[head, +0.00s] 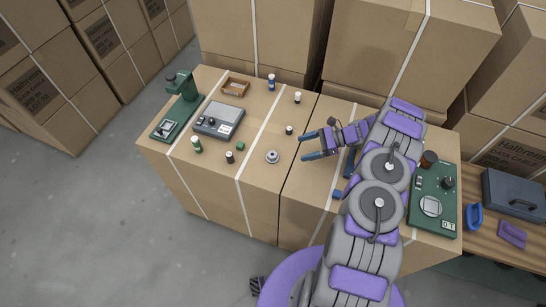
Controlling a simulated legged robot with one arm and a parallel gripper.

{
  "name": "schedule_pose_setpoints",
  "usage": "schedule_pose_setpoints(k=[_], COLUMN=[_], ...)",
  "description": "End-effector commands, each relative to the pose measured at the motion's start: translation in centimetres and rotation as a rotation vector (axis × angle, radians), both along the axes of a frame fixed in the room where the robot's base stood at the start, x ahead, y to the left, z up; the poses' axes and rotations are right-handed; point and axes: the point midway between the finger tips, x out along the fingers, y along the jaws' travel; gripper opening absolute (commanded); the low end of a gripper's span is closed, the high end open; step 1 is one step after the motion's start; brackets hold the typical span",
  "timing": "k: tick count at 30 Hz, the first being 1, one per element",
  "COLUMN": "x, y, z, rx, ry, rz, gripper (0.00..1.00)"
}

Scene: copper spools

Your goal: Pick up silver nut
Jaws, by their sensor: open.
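In the head view a small silver, round, nut-like piece (272,157) lies on top of the left cardboard box, right of the white strap. My gripper (306,145) reaches in from the right and points left, with its two blue fingertips apart and nothing between them. It is to the right of the silver piece and a little higher in the picture, apart from it. How high my gripper is above the box cannot be told. My arm covers part of the right box top.
A small dark cylinder (289,130) stands close to the fingertips. A grey device (218,121), a green press (178,103), a brown tray (236,87) and several small spools share the left box. A green instrument (433,200) is right of my arm. Tall boxes (260,40) stand behind.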

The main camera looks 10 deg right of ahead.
Motion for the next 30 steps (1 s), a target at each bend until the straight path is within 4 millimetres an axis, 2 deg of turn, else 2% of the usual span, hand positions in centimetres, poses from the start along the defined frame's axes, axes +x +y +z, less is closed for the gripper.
schedule_pose_setpoints(k=[3, 9, 17, 24, 30], x=[0.2, 0.8, 1.2, 2.1, 2.4], y=[2.4, 5.3, 6.7, 9.7, 10.9], z=[-1.1, -2.2, -2.8, -4.1, -4.4], rx=[0.003, 0.002, 0.003, 0.0, 0.001], ry=[0.004, 0.0, 0.0, 0.0, -0.002], rz=[0.005, 0.004, 0.002, 0.003, 0.002], gripper=[0.83, 0.83, 0.83, 0.83, 0.83])
